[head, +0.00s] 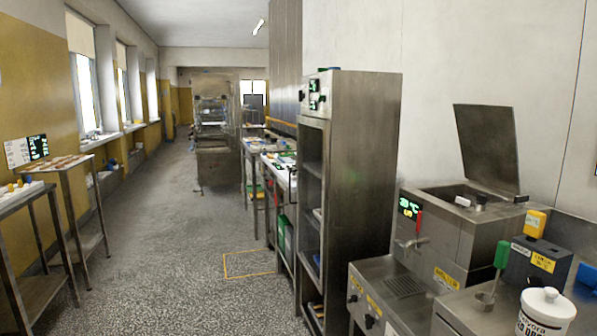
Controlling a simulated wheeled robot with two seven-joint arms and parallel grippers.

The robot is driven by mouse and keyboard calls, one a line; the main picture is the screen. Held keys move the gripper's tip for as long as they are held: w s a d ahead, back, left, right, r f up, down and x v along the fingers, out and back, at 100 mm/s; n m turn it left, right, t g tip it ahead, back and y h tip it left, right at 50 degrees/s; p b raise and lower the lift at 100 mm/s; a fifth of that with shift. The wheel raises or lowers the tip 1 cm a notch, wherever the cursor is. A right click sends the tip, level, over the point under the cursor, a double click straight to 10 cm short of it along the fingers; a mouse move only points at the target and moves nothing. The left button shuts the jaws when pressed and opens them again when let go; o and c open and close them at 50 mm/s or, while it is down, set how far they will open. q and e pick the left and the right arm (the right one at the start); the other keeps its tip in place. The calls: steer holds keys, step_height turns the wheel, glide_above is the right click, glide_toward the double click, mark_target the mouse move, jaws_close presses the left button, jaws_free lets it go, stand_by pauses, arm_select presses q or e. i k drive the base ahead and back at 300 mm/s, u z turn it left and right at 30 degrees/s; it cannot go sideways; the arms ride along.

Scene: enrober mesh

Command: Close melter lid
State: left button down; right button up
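The melter (437,243) is a steel box on the bench at the right, with a green-lit display and a tap on its front. Its lid (487,148) is a flat dark steel panel that stands up, tilted slightly back, along the back right side of the melter. The top of the melter is uncovered, and part of its inside (460,196) shows. Neither of my grippers is in view.
A tall steel cabinet (358,190) stands left of the melter. Steel tables (70,180) line the left wall. The speckled floor (170,250) between is clear.

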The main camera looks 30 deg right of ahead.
mark_target(487, 134)
steer(key=i, duration=2.8)
steer(key=z, duration=3.4)
